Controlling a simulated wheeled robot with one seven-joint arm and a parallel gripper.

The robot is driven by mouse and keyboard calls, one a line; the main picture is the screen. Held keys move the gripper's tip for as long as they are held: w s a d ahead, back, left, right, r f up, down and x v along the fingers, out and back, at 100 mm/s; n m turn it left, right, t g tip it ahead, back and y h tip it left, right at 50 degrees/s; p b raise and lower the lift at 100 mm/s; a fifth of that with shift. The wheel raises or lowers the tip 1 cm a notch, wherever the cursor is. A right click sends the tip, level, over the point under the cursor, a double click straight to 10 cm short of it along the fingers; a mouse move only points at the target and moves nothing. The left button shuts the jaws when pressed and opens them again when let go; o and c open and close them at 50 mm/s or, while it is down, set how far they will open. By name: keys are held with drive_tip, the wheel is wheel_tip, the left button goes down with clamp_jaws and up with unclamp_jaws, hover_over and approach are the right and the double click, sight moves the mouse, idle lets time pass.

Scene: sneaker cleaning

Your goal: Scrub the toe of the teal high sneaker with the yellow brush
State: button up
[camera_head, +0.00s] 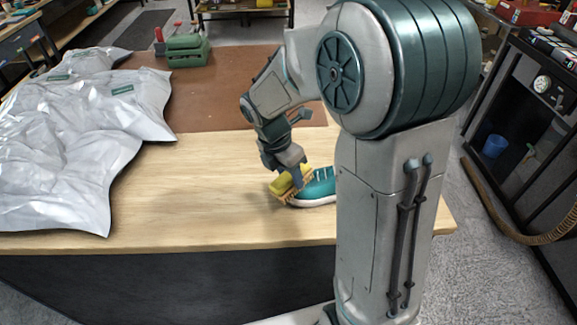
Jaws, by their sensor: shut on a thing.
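The teal sneaker (318,187) stands on the wooden table (190,205), its white-soled toe pointing left; its rear part is hidden behind my arm. The yellow brush (283,184) is at the left end of the shoe, tilted, with its tan bristles toward the toe. They appear to touch the toe, but the exact contact is too small to tell. My gripper (294,174) is shut on the yellow brush from above, just over the toe. The fingertips are partly hidden.
Silver plastic bags (75,125) cover the table's left side. A brown mat (235,85) lies at the back, with a green block-like tool (187,50) at its far edge. Bare wood is free left of the shoe. A black shelf (520,140) stands at right.

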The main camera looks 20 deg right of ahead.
drive_tip(key=shift+s+a+f, duration=0.1)
drive_tip(key=shift+s+a, duration=0.05)
drive_tip(key=shift+s, duration=0.7)
drive_tip(key=shift+w+d+f+p, duration=0.15)
drive_tip(key=shift+w+p, duration=0.1)
drive_tip(key=shift+w, duration=0.4)
drive_tip(key=shift+w+d+p, duration=0.2)
drive_tip(key=shift+w+p, duration=0.05)
drive_tip(key=shift+w, duration=0.4)
drive_tip(key=shift+w+d+f+p, duration=0.15)
drive_tip(key=shift+w+p, duration=0.1)
drive_tip(key=shift+w, duration=0.4)
drive_tip(key=w+p, duration=0.1)
drive_tip(key=w, duration=0.1)
drive_tip(key=w+d, duration=0.1)
drive_tip(key=w, duration=0.1)
drive_tip(key=shift+r+p, duration=0.1)
drive_tip(key=shift+p, duration=0.25)
drive_tip(key=p+v, duration=0.5)
drive_tip(key=v, duration=0.1)
drive_tip(key=p+v, duration=0.2)
drive_tip(key=v, duration=0.1)
